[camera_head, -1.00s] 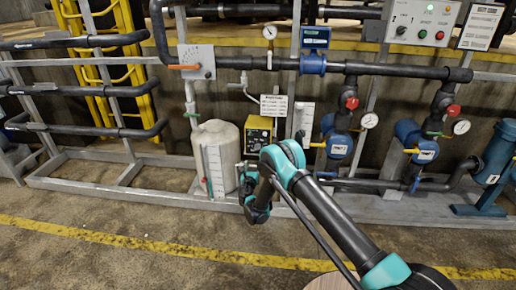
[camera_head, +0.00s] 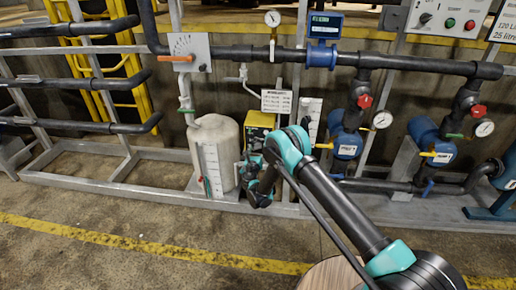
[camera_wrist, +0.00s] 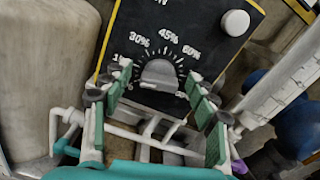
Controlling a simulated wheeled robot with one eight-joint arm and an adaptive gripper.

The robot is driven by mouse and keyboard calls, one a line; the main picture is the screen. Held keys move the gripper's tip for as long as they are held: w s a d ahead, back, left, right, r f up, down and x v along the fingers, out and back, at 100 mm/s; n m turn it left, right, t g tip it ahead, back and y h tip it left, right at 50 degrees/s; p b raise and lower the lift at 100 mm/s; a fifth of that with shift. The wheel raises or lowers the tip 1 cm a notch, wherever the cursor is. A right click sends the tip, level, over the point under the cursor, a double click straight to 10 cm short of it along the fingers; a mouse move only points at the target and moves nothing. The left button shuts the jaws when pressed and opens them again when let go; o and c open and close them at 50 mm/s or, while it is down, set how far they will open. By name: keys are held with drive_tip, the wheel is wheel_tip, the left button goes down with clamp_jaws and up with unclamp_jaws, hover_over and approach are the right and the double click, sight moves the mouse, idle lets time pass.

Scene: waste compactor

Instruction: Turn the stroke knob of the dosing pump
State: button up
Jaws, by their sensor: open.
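The dosing pump is a yellow box (camera_head: 259,123) between the white tank and the pipes in the head view, its lower part hidden by my arm. In the wrist view its black front panel (camera_wrist: 202,30) shows a dial marked 30%, 45% and 60%. The grey stroke knob (camera_wrist: 160,74) sits at the dial's centre. My gripper (camera_wrist: 158,80) is open, with one green-padded finger to the left of the knob and one to the right in the picture. I cannot tell whether they touch it. In the head view my gripper (camera_head: 246,167) is small and partly hidden beside the tank.
The white tank (camera_head: 215,140) stands close to the left of my gripper. A white round button (camera_wrist: 235,22) is on the panel's upper right. White pipes (camera_wrist: 150,135) run below the knob. Blue pumps (camera_head: 344,142) stand at right. Floor is clear in front of the frame rail.

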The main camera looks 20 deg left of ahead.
drive_tip(key=shift+c, duration=0.2)
drive_tip(key=c, duration=1.1)
